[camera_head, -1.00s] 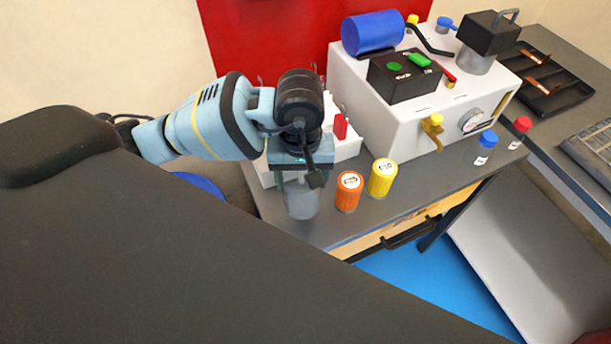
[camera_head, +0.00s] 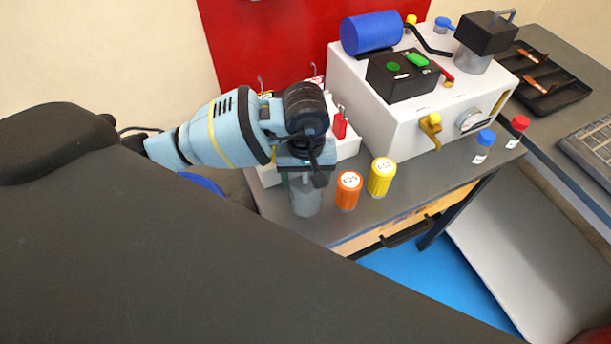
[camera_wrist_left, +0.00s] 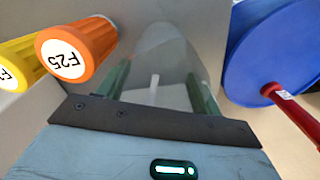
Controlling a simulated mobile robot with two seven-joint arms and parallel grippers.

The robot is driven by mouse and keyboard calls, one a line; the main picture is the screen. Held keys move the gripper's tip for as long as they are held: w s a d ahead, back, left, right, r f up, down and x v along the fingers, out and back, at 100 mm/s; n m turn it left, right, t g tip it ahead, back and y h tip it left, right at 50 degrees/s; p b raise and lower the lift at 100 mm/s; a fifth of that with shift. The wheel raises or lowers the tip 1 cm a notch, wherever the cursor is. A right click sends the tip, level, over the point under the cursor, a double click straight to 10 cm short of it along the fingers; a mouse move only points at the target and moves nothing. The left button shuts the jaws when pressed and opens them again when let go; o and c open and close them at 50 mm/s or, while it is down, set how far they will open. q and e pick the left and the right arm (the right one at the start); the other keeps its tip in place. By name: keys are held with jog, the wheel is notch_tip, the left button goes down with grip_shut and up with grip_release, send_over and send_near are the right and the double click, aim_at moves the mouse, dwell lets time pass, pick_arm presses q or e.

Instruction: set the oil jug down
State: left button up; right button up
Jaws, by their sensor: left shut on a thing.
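The oil jug (camera_head: 306,198) is a grey, see-through vessel at the front left of the grey bench (camera_head: 345,228). My left gripper (camera_head: 306,180) is above it and shut on it, pointing down. In the left wrist view the jug (camera_wrist_left: 165,62) stands between the two green fingers. I cannot tell whether its base touches the bench. My right gripper is not in view.
An orange bottle (camera_head: 348,191) and a yellow bottle (camera_head: 381,178) stand close to the jug's right. A white machine (camera_head: 395,125) stands behind them. Blue-capped (camera_head: 483,147) and red-capped (camera_head: 517,132) bottles stand farther right. The bench's front edge is near the jug.

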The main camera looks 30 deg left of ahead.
pick_arm(q)
jog(key=shift+f, duration=0.15)
jog(key=o, duration=1)
